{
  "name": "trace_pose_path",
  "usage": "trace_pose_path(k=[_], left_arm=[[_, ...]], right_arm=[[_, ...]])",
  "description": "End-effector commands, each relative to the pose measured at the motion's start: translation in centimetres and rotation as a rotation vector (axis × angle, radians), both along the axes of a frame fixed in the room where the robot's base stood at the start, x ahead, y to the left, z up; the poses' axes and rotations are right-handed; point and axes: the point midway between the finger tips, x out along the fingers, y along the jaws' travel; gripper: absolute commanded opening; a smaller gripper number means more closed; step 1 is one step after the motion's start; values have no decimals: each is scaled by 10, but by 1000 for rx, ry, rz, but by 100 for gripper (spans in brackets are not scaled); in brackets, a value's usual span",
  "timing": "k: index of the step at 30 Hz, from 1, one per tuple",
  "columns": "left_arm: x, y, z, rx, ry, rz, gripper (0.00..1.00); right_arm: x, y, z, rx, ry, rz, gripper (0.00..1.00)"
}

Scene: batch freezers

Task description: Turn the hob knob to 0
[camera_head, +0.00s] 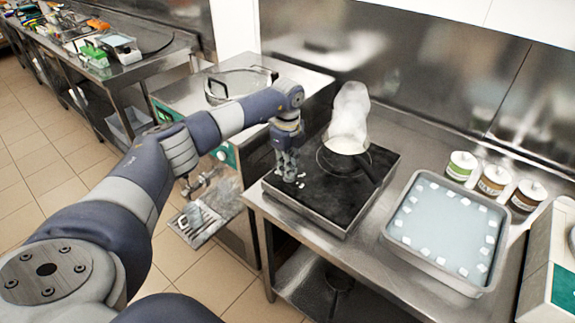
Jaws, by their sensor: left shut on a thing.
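The hob (325,208) is a black flat plate with a metal frame on the steel counter. My left gripper (289,176) points down at the hob's left part. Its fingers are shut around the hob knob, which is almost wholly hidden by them. Small white marks show on the hob around the fingertips, too small to read, so I cannot tell the knob's setting. A dark pan (340,162) stands on the hob's back part, with a white plume rising from it. My right gripper is not in view.
A metal tray (388,240) of pale liquid with white blocks along its edge stands right of the hob. Three lidded jars (461,166) stand behind it. A white and green machine (548,265) is at the far right. A freezer unit (172,98) adjoins on the left.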

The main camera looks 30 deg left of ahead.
Motion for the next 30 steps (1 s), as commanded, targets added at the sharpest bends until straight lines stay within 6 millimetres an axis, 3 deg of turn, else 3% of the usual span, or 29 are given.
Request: trace_pose_path(k=[13,14,16,26,30], left_arm=[[2,2,3,1,-9,13,0],[3,2,3,1,-9,13,16],[2,1,3,1,-9,13,32],[1,1,2,1,-3,10,32],[1,0,13,1,-5,9,32]], right_arm=[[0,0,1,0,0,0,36],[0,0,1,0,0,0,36],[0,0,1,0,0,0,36],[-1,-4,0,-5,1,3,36],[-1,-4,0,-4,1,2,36]])
